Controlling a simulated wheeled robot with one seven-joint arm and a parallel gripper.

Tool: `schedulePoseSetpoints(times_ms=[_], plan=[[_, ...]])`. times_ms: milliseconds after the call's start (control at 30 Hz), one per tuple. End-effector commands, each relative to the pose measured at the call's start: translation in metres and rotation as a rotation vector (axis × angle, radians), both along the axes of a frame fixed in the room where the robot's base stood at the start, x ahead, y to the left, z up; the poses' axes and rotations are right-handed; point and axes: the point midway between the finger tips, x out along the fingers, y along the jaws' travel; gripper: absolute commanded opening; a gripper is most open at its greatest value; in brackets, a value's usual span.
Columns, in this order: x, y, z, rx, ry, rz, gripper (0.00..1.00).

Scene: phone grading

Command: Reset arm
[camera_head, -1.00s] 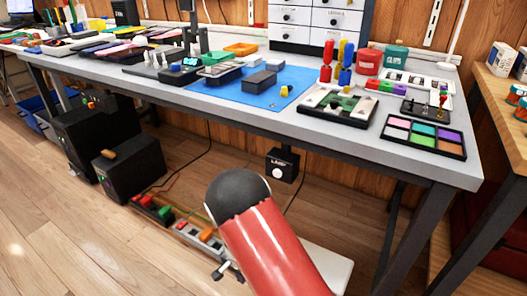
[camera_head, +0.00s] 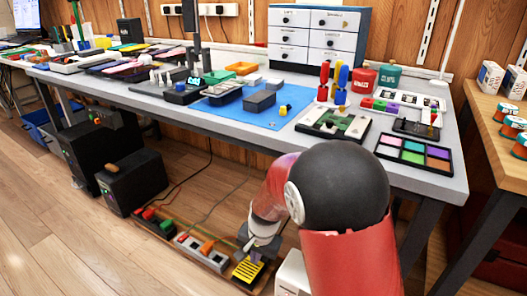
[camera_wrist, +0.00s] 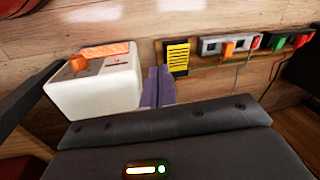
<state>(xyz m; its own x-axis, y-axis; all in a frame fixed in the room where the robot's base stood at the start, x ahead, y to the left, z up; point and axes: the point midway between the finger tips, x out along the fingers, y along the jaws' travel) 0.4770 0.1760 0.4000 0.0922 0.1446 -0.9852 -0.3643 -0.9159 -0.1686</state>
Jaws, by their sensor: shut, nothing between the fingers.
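My gripper (camera_head: 256,254) hangs low beyond my bent red arm in the head view, below the bench edge and close to a yellow-and-black striped block (camera_head: 248,268) near the floor. In the wrist view my gripper's purple-grey fingers (camera_wrist: 157,88) are closed together with nothing between them. The striped block (camera_wrist: 178,56) shows just to the right of the fingers, and a white box (camera_wrist: 95,88) with an orange strip and knob on top stands to the left. My black joint and red arm links hide part of the floor and bench front in the head view.
A grey workbench (camera_head: 225,121) carries a blue mat (camera_head: 292,107), phones, trays and a color palette (camera_head: 413,154). Dark boxes (camera_head: 132,180) stand beneath it. A power strip (camera_head: 203,250) with cables lies on the floor. A wooden table (camera_head: 486,119) stands right. Floor at left is clear.

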Motion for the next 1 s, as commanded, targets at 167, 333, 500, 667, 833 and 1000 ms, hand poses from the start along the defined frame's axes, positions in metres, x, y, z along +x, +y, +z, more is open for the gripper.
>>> schedulePoseSetpoints(times_ms=[167, 333, 500, 667, 833, 1000], plan=[[-0.02, -0.04, 0.095, 0.026, -0.092, 0.074, 0.0], [-0.058, -0.082, 0.169, 0.009, -0.189, 0.156, 0.0], [-0.106, -0.122, 0.225, -0.053, -0.289, 0.231, 0.0], [-0.153, -0.152, 0.258, -0.141, -0.364, 0.286, 0.0], [-0.188, -0.169, 0.273, -0.219, -0.408, 0.319, 0.0], [-0.2, -0.176, 0.275, -0.252, -0.419, 0.332, 0.0]])
